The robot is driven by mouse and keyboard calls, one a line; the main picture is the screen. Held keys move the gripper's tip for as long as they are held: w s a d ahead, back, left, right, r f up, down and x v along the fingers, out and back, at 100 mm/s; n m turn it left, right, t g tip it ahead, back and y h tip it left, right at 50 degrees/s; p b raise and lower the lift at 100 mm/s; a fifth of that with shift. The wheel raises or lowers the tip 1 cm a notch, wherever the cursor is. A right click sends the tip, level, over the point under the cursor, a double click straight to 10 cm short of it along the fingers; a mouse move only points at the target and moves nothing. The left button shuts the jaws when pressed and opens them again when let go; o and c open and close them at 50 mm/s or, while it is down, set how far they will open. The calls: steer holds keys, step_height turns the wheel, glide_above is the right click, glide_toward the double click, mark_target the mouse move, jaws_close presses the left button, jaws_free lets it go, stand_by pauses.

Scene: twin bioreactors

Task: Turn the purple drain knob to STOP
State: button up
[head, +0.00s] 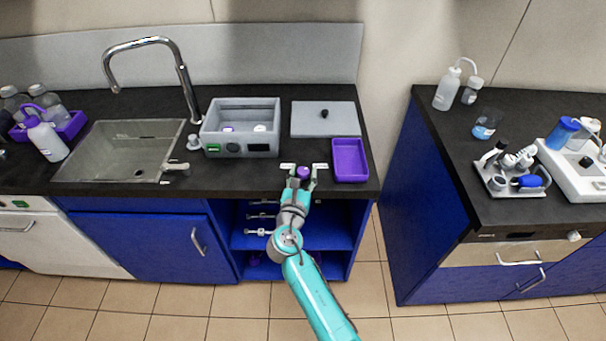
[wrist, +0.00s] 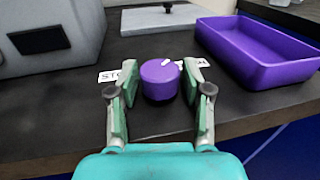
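The purple drain knob (wrist: 160,82) stands on the dark counter near its front edge, with a white pointer mark on its top toward the right. A white label reading "ST…" (wrist: 112,76) lies to its left, and another white label (wrist: 213,69) lies to its right, partly hidden by a finger. My gripper (wrist: 160,92) is open, with one finger on each side of the knob. I cannot tell whether the fingers touch it. In the head view, my gripper (head: 304,176) is at the counter's front edge, around the knob (head: 303,172).
A purple tray (head: 349,160) stands close to the right of the knob. A grey water bath (head: 241,127) stands behind left, and a grey plate with a black knob (head: 324,119) lies behind. The sink (head: 118,150) is further left.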

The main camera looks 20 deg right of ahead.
steer(key=c, duration=0.7)
steer(key=shift+d+y, duration=0.1)
steer(key=shift+y, duration=0.2)
steer(key=shift+n+t+y, duration=0.3)
steer(key=shift+n+y, duration=0.1)
steer(key=shift+n, duration=0.1)
steer(key=shift+f+n+t+y, duration=0.2)
steer(key=shift+n+t+y, duration=0.3)
steer(key=shift+n+y, duration=1.15)
steer(key=shift+y, duration=0.95)
steer(key=o, duration=1.2)
steer(key=shift+r, duration=0.15)
